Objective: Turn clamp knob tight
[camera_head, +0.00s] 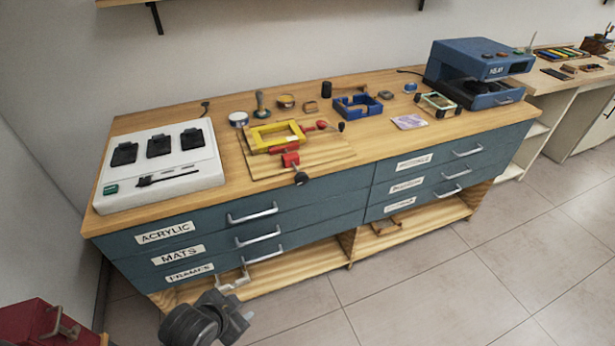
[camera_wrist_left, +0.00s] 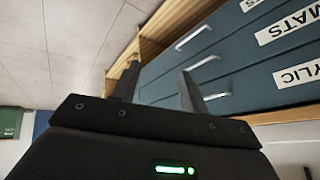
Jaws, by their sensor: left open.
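A yellow frame (camera_head: 277,134) lies on a wooden board (camera_head: 262,170) on the bench top. A red clamp (camera_head: 290,159) grips the board's front side, and its black knob (camera_head: 301,178) sticks out at the bench's front edge. A second red clamp (camera_head: 317,126) with a small dark knob (camera_head: 341,127) is at the frame's right side. How tight either clamp is cannot be told. My left gripper (camera_head: 236,283) is low in front of the drawers, well below and left of the front knob. It also shows in the left wrist view (camera_wrist_left: 158,82), open and empty. My right gripper is not seen.
Blue drawers with metal handles (camera_head: 252,213) front the bench. A white tray (camera_head: 165,182) with black pads stands left, a blue machine (camera_head: 480,75) at right. A blue holder (camera_head: 357,105) and small items stand behind the board. The floor in front is clear; a red box (camera_head: 42,325) sits lower left.

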